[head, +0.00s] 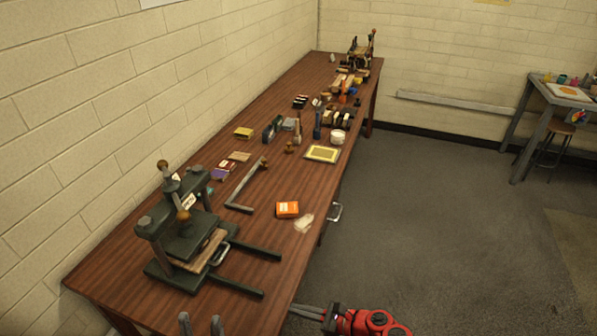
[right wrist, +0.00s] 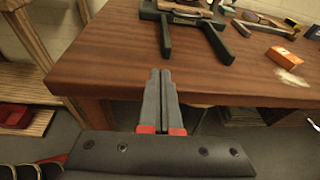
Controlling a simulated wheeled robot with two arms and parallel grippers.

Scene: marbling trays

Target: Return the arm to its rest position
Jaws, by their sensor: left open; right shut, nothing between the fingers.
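My right gripper (head: 306,312) is at the bottom of the head view, beside the front edge of the long wooden table (head: 100,276), with its red arm coming from the right. In the right wrist view its two grey fingers (right wrist: 160,75) are together and empty, pointing at the table (right wrist: 110,65). My left gripper (head: 200,322) shows only as two grey fingertips, apart and empty, at the bottom edge of the head view near the table's near end. The rest of my left arm is out of view.
A dark green press (head: 165,275) stands at the table's near end, its rails pointing toward the edge. An orange box (head: 287,209) and a pale crumpled item (head: 304,224) lie near the front edge. Several tools lie farther back. Open grey floor (head: 430,240) is at right.

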